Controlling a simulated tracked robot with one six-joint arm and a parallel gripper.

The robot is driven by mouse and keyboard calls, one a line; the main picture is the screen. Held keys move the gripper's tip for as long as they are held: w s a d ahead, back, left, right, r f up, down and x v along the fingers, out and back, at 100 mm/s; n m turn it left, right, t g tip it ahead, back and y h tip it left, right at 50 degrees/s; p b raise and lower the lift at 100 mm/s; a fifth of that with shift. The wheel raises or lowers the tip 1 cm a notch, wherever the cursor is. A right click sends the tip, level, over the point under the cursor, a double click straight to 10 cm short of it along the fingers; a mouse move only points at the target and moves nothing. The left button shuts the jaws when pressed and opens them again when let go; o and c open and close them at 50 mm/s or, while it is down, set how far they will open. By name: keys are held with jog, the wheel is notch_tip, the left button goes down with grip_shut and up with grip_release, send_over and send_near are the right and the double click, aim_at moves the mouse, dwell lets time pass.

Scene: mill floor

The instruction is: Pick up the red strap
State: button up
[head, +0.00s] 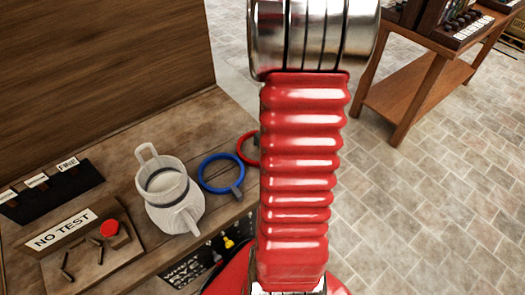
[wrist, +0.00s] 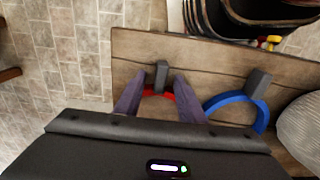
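The red strap (head: 239,147) is a ring lying on the wooden bench, and my arm hides its right part in the head view. In the wrist view, the red strap (wrist: 167,95) shows between my fingers with its dark grey buckle (wrist: 161,73) beyond. My gripper (wrist: 159,84) is open, with one finger on each side of the strap's visible part. I cannot tell whether the fingers touch it. My gripper's body hides the strap's near part. The gripper is hidden in the head view.
A blue strap (head: 205,163) with a grey buckle lies just left of the red one. A "NO TEST" board (head: 95,262) and a dark labelled rack (head: 50,192) are farther left. A wooden panel (head: 100,60) rises behind the bench.

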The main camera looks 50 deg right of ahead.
jog(key=shift+f, duration=0.1)
dwell(0.5)
grip_shut()
dwell(0.3)
